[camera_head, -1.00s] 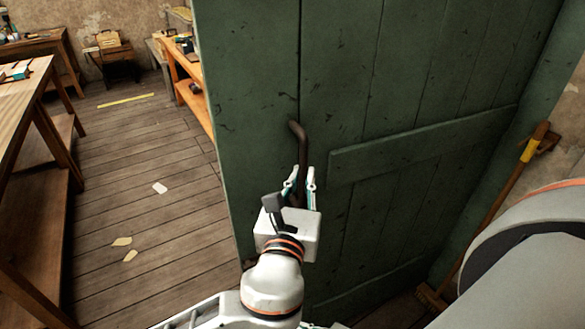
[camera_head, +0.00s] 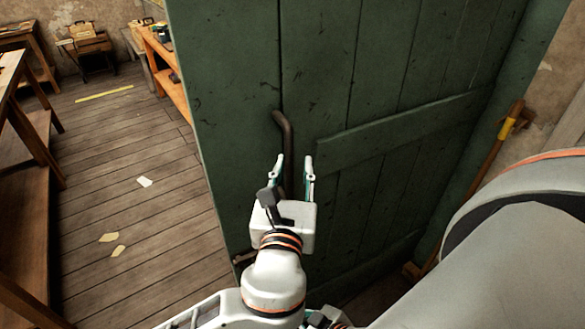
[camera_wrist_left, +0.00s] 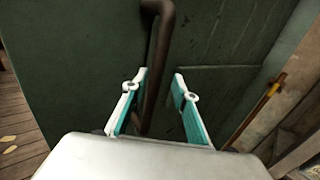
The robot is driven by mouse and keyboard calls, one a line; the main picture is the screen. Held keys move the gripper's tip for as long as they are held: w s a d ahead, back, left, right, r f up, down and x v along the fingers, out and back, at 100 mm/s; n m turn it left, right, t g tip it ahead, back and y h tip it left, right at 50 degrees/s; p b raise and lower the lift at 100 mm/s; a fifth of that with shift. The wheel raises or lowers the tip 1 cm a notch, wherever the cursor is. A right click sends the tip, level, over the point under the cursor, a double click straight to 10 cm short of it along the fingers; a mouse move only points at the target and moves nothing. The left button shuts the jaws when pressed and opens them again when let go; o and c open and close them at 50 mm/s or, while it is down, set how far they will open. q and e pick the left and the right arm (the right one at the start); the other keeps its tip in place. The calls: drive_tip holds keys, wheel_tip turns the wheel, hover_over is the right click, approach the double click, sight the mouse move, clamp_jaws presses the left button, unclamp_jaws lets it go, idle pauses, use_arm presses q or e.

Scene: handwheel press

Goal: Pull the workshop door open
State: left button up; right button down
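The green plank workshop door (camera_head: 380,90) stands open at an angle, with a gap onto the workshop floor at its left. Its dark curved metal handle (camera_head: 283,128) is on the door's left part; it also shows in the left wrist view (camera_wrist_left: 160,35). My left gripper (camera_head: 294,165) is open at the handle. In the left wrist view its two fingers (camera_wrist_left: 160,85) are apart, with the handle's lower part between them, nearer the left finger. Whether a finger touches it I cannot tell. My right gripper is not in view.
A broom (camera_head: 490,165) with a yellow band leans at the right, beside the door. Workbenches stand at the far left (camera_head: 22,150) and beyond the door's edge (camera_head: 165,65). The plank floor (camera_head: 150,235) between them is mostly clear, with a few scraps.

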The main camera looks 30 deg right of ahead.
use_arm(q)
drive_tip(key=shift+a, duration=0.25)
drive_tip(key=v, duration=1.1)
drive_tip(key=shift+s+a, duration=0.15)
drive_tip(key=shift+s, duration=0.2)
drive_tip(key=w+a+f+n+g+y, duration=0.1)
drive_tip(key=w+a+f+n, duration=0.2)
drive_tip(key=a+f+n, duration=0.3)
drive_tip(key=w+a+f+n+y, duration=0.2)
drive_tip(key=w+a+f+n, duration=0.15)
drive_tip(key=f+n, duration=0.5)
drive_tip(key=w+a+f+n+g+y, duration=0.1)
drive_tip(key=w+a+f+n, duration=0.2)
drive_tip(key=a+f+n, duration=0.35)
drive_tip(key=s+a+f+n+y, duration=0.2)
drive_tip(key=s+a+f+n, duration=0.3)
drive_tip(key=a+f+n, duration=0.4)
drive_tip(key=s+a+f+n+g+y, duration=0.1)
drive_tip(key=s+a+f+n+y, duration=0.2)
drive_tip(key=a+f+n, duration=0.7)
drive_tip(key=s+a+f, duration=0.1)
drive_tip(key=a, duration=0.6)
drive_tip(key=shift+s+a+y, duration=0.2)
drive_tip(key=shift+s+y, duration=0.1)
drive_tip(key=shift+s, duration=0.1)
